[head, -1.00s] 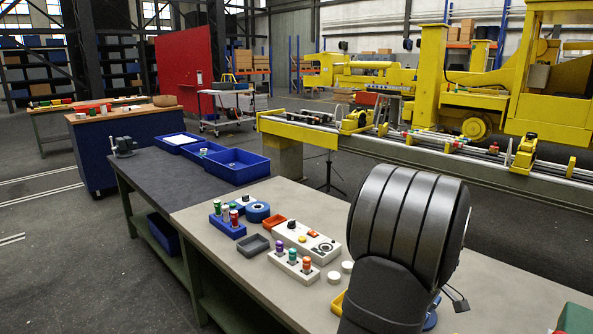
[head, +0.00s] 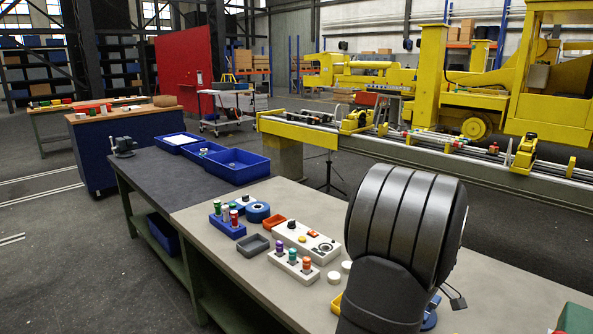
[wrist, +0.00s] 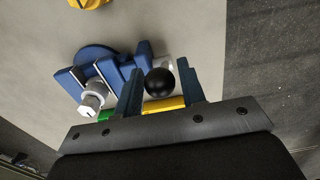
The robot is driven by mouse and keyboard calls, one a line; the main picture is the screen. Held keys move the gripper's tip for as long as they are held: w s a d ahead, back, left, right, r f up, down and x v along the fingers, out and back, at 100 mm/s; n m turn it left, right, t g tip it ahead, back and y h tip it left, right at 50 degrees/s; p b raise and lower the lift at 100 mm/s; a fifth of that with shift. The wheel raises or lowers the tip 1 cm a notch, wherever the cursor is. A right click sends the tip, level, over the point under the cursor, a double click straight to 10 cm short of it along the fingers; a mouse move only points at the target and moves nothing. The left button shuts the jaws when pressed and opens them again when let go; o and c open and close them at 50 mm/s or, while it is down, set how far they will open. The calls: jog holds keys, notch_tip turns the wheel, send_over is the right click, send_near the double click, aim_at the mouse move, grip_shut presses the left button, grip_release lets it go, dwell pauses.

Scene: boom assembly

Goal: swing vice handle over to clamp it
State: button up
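The blue vice (wrist: 88,62) is in the wrist view, with a metal screw and bolt head (wrist: 92,104) at its left. In the head view my arm hides most of it, and only a bit of blue (head: 430,319) shows. The black ball knob of the vice handle (wrist: 159,82) lies between the two blue fingers of my gripper (wrist: 160,88). The fingers stand apart around the knob, and a narrow gap shows at the right. A yellow and green part (wrist: 164,104) lies beyond the fingers, partly hidden. The handle's rod is hidden.
A yellow tray (head: 338,304) stands beside my arm on the grey bench. White discs (head: 334,277), a control box (head: 306,242), a peg block (head: 293,265) and a grey tray (head: 253,244) lie to the left. The bench surface at right is mostly clear.

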jog(key=c, duration=0.3)
jog(key=shift+s+d+f, duration=0.6)
jog(key=shift+s+d, duration=0.25)
jog(key=shift+f, duration=0.1)
jog(key=shift+s+d+f, duration=0.6)
jog(key=shift+f, duration=0.05)
jog(key=o, duration=0.5)
